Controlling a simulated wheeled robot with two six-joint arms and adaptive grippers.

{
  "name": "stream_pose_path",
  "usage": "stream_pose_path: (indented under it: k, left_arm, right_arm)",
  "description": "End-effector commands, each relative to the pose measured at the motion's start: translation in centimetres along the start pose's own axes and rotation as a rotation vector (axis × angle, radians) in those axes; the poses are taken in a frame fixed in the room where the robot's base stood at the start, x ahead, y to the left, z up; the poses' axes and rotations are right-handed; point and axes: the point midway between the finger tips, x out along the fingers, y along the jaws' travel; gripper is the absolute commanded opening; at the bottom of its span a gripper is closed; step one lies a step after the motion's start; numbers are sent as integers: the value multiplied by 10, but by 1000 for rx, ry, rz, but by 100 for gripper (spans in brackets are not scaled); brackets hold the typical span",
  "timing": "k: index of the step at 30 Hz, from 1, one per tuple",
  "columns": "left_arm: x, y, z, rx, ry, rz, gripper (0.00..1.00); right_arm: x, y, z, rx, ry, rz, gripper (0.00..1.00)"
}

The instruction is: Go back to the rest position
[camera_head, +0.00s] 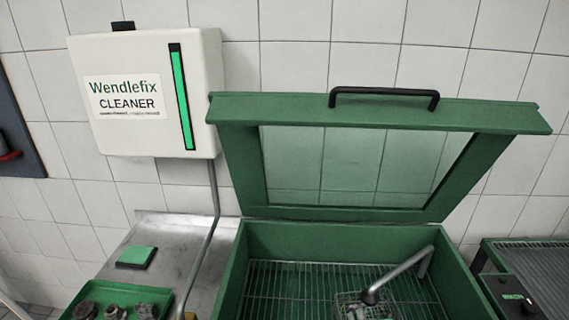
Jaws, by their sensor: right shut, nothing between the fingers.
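Neither of my grippers can be made out in the head view. The green wash cabinet (238,268) stands at the lower middle, with its framed glass lid (380,112) raised against the wall. Inside it, a bent grey spout (402,271) ends in a dark nozzle above a small wire basket (347,304) on the grid. The basket seems to hold grey parts, too small to tell and cut off by the bottom edge.
A cleaner box (135,130) hangs on the tiled wall, with a pipe running down. A metal counter (190,235) at left carries a green pad (136,257) and a green tray (152,292) of grey parts. A dark grooved unit (540,270) stands at right.

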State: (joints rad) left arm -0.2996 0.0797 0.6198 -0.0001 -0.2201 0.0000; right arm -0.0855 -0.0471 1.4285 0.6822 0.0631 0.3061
Motion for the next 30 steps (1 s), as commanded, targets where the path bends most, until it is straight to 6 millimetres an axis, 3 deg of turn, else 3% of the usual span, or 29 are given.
stream_pose_path:
  k: [3, 7, 12, 20, 30]
  left_arm:
    - [0, 0, 0, 0, 0, 0, 40]
    - [0, 0, 0, 0, 0, 0, 40]
    - [0, 0, 0, 0, -1, 0, 40]
    - [0, 0, 0, 0, 0, 0, 40]
    - [6, 1, 1, 0, 0, 0, 40]
  right_arm:
    - [-54, 4, 35, -352, -336, 46, 0]
    - [-114, 26, 44, -636, -580, 152, 0]
    - [-181, 51, 27, -871, -780, 306, 0]
    - [-273, 70, -17, -1078, -984, 543, 0]
    - [-242, 191, 42, -1046, -1046, 593, 0]
